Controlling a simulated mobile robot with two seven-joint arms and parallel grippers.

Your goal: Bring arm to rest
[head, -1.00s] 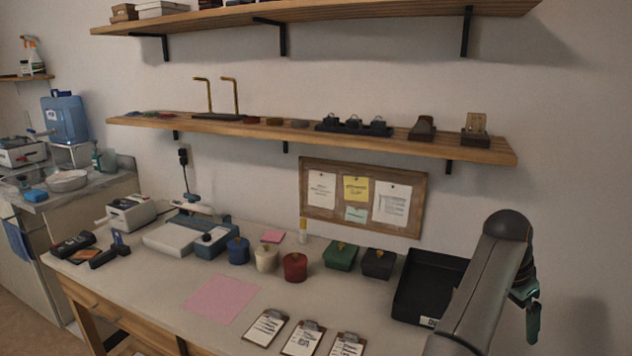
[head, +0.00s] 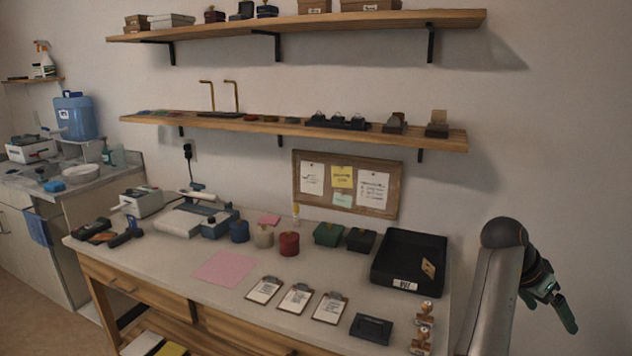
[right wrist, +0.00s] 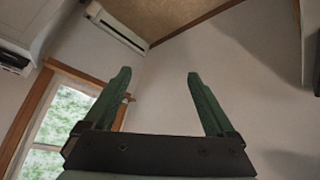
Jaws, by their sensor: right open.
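My right arm (head: 495,290) rises at the right of the head view, bent at a dark rounded joint. My right gripper (head: 566,318) hangs past that joint, right of the workbench and clear of it. In the right wrist view its two green fingers (right wrist: 157,100) stand wide apart with nothing between them. My left gripper is not in view.
The workbench (head: 225,293) holds a black tray (head: 380,288), several small jars and boxes, clipboards (head: 298,298), a pink sheet (head: 223,268) and stamps (head: 423,325) near its right end. Two wooden shelves (head: 270,136) run along the wall above. Space right of the bench looks free.

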